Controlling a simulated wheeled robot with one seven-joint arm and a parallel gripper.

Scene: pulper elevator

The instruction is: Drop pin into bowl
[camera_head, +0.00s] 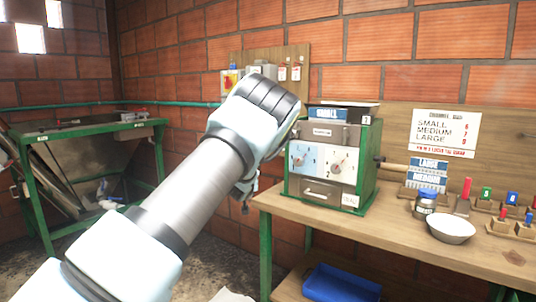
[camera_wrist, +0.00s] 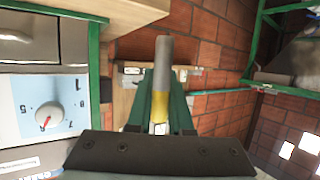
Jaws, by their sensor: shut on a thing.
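In the wrist view my gripper (camera_wrist: 161,98) is shut on the pin (camera_wrist: 163,65), a grey rod with a yellow part between the dark green fingers. The pin sticks out beyond the fingertips. In the head view my arm hides most of the gripper and I cannot make out the pin. The bowl (camera_head: 451,230), pale and shallow, stands upright on the wooden bench at the right. My gripper is well to the left of it, off the bench's left end and beside the green-framed machine. The bowl does not show in the wrist view.
The green-framed machine (camera_head: 334,165) with dials stands on the bench (camera_head: 390,222), between my arm and the bowl. A blue bin (camera_head: 340,284) is below. The bench front is clear.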

